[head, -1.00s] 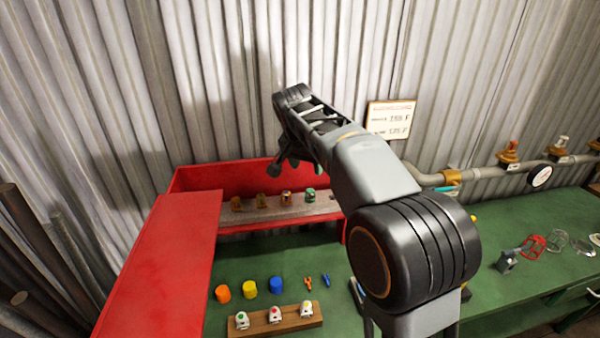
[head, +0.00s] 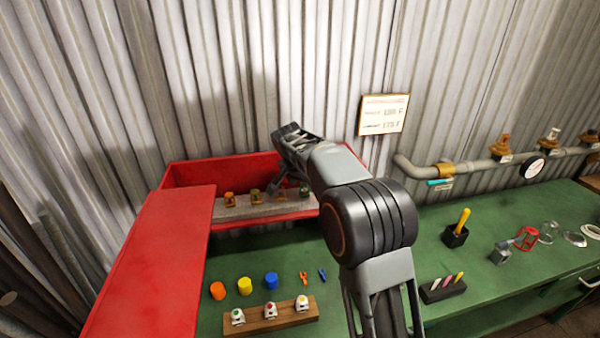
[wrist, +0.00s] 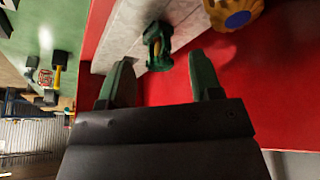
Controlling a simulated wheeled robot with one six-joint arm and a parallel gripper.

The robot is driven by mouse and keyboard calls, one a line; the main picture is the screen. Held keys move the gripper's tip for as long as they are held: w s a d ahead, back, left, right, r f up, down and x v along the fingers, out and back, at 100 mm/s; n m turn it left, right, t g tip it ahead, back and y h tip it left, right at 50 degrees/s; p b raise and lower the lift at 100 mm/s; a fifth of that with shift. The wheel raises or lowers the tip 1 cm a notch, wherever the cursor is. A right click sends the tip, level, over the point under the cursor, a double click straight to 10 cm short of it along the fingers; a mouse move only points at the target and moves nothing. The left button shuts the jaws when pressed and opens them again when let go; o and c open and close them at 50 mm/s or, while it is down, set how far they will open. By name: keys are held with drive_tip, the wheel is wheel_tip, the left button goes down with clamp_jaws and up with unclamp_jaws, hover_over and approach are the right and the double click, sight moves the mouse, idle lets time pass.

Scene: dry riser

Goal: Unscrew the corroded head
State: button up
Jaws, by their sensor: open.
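A green, corroded-looking head (wrist: 157,45) with a brassy middle stands on a pale strip in the wrist view. It also shows in the head view (head: 304,188) at the right end of a row of heads inside the red box. My gripper (wrist: 160,78) is open and empty. Its two green-tipped fingers are spread, with the green head beyond the tips and roughly between them, not touching. Another head (wrist: 233,12), brass with a blue centre, is close by at upper right in the wrist view. My arm hides part of the row in the head view.
The red box (head: 185,173) has walls around the row, and its red lid or panel (head: 150,262) lies at left. Coloured caps (head: 245,286) and a wooden block with white heads (head: 268,318) stand on the green bench. A pipe (head: 475,167) runs along the wall.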

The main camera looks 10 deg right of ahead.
drive_tip(key=shift+x, duration=1.05)
drive_tip(key=shift+c, duration=0.4)
clamp_jaws()
drive_tip(key=n+y, duration=0.1)
drive_tip(key=n, duration=0.3)
drive_tip(key=shift+r+t, duration=0.1)
drive_tip(key=shift+t, duration=0.3)
drive_tip(key=shift+n+y, duration=0.5)
drive_tip(key=shift+n, duration=0.4)
